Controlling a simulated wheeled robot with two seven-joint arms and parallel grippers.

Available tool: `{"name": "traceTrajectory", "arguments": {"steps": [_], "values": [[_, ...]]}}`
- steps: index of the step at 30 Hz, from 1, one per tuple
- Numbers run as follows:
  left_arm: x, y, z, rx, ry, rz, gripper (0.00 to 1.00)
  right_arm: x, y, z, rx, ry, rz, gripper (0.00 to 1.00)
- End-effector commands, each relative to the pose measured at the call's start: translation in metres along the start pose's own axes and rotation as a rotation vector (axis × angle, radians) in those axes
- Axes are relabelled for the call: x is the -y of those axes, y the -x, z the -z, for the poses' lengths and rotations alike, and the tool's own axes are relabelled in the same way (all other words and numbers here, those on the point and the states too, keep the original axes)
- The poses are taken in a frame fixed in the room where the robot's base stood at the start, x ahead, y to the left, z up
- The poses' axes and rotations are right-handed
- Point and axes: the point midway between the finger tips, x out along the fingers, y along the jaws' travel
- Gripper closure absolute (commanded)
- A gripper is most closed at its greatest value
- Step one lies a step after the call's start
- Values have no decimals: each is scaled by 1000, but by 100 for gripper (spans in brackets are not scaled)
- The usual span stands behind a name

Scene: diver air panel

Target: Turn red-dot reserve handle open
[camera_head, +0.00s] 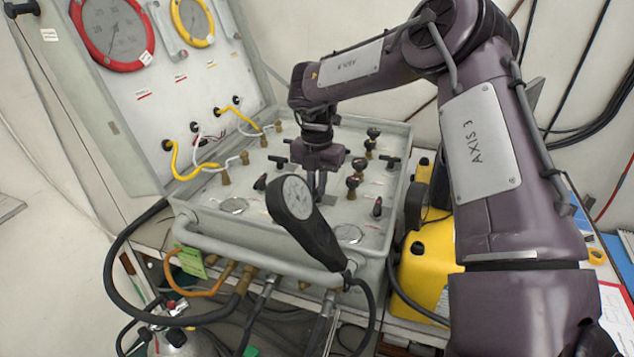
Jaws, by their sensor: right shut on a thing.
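My right gripper (316,186) points down over the middle of the sloped grey air panel (232,241). Its fingers are shut on a small handle on the panel face. That handle is mostly hidden by the fingers and by the black-cased gauge (299,198) in front, so I cannot make out a red dot or its angle. Several black handles stand around it, among them one to the left (278,161), one to the right (353,183) and one at the lower right (377,207). My left gripper is not in view.
The open lid (150,90) with red-rimmed (112,32) and yellow-rimmed gauges rises behind at left. Yellow and white hoses join it to the panel. A yellow case (425,265) stands right of the panel. Black hoses hang in front.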

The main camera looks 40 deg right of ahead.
Motion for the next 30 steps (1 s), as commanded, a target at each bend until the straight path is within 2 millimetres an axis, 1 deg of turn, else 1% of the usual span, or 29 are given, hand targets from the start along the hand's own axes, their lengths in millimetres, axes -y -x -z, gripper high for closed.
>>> {"name": "traceTrajectory", "arguments": {"steps": [15, 16, 21, 30], "values": [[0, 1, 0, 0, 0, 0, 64, -1, 1, 0, 1, 21, -2, 100], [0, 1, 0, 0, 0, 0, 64, -1, 1, 0, 1, 21, -2, 86], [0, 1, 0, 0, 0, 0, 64, 0, 1, 0, 1, 20, -1, 66], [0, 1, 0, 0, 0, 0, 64, 0, 3, 0, 1, 20, -1, 66]]}}
